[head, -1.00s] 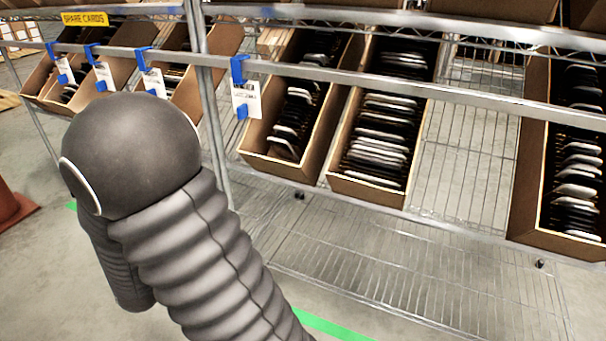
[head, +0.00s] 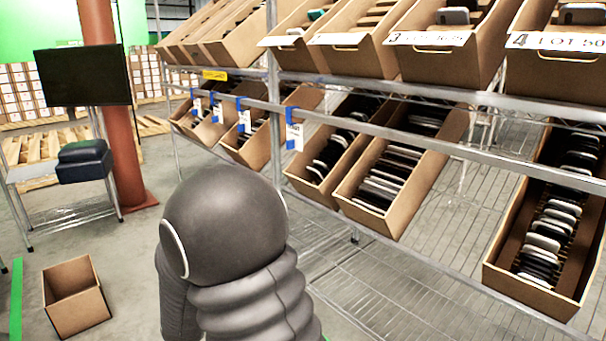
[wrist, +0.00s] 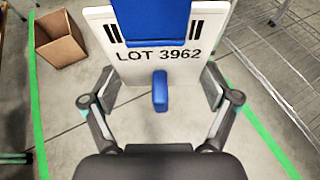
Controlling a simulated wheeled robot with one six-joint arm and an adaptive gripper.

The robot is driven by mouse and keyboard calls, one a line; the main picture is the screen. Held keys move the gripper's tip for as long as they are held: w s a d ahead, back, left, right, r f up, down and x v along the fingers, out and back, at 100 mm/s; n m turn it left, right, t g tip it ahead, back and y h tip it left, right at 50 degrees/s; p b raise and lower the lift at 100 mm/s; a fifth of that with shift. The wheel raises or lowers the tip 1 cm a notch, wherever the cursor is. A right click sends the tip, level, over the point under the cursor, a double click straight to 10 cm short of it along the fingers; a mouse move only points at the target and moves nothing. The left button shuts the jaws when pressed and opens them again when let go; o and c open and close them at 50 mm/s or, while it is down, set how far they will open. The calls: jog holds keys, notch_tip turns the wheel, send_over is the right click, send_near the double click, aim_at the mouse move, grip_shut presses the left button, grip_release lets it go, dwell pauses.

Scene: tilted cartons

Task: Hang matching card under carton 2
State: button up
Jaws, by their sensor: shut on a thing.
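In the wrist view my gripper (wrist: 160,92) is shut on a white card (wrist: 130,68) printed "LOT 3962", with a finger at each side edge. A blue clip (wrist: 158,20) covers the card's upper middle, and a blue tab (wrist: 160,92) stands in front of its lower part. In the head view my gripper and this card are hidden or out of frame. Carton 3 (head: 430,65) and carton 4 (head: 555,72) are on the upper shelf, with partly readable LOT labels. The carton left of carton 3 (head: 350,60) shows no readable number.
Several cards on blue clips, one of them the rightmost card (head: 294,135), hang on the rack's rail by the "SPARE CARDS" sign (head: 214,75). An empty box (head: 75,298) sits on the floor, left.

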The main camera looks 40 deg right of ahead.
jog(key=w+d+r+m+g+h+b, duration=0.1)
jog(key=w+d+r+m+g+h, duration=0.15)
jog(key=d+r, duration=0.5)
jog(key=w+d+r+m+g+h+b, duration=0.2)
jog(key=d+r+m+h, duration=0.15)
jog(key=d+r, duration=0.35)
jog(key=s+d+r+m+g+h+b, duration=0.1)
jog(key=s+d+r+m+g, duration=0.2)
jog(key=d, duration=0.5)
jog(key=s+d+r+m+g+h+b, duration=0.1)
jog(key=s+d+r+m+g, duration=0.2)
jog(key=d+r, duration=0.5)
jog(key=shift+s+d+r+m+g+b, duration=0.2)
jog(key=shift+s+d+m+g+b, duration=0.25)
jog(key=shift+s, duration=0.55)
